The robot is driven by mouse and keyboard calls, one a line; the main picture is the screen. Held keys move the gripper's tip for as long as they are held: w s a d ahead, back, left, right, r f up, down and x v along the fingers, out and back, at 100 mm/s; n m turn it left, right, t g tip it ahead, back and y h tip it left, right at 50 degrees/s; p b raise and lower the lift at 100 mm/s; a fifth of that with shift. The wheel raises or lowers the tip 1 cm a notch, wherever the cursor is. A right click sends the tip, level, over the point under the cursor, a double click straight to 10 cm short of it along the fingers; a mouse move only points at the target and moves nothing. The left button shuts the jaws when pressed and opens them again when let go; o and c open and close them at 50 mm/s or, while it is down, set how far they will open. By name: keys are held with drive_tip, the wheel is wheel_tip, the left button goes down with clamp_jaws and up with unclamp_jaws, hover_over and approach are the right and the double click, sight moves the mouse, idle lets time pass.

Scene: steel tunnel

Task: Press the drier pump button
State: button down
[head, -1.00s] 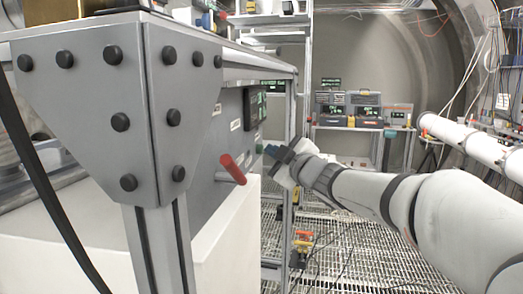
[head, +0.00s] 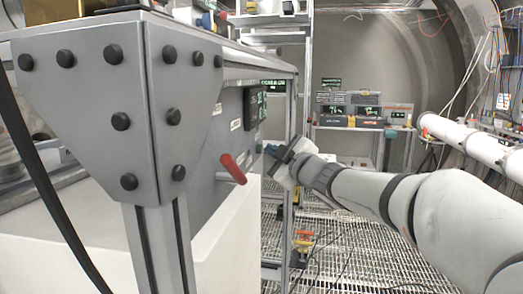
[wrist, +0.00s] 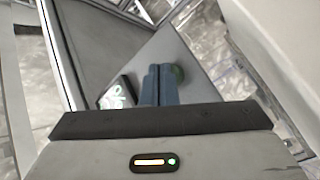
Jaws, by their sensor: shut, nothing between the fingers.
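My gripper (head: 270,152) is at the far end of the grey panel (head: 224,125) in the head view, with its fingers pointing left toward the panel. In the wrist view its two blue fingers (wrist: 159,84) are together and empty. A round greenish button (wrist: 179,74) shows just beside the fingertips on the right and is partly hidden by them. I cannot tell whether the fingers touch it. I cannot read a label that names it as the drier pump button.
A dark display with green digits (head: 254,104) is on the panel and also shows in the wrist view (wrist: 118,94). A red handle (head: 233,168) sticks out nearer me. A grey bolted frame corner (head: 90,115) fills the left foreground. Grating floor (head: 350,240) lies below my arm.

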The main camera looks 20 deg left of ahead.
drive_tip(key=shift+a, duration=0.3)
drive_tip(key=shift+d, duration=0.35)
idle(0.4)
drive_tip(key=d+p, duration=0.2)
drive_tip(key=d, duration=0.4)
drive_tip(key=shift+w, duration=0.15)
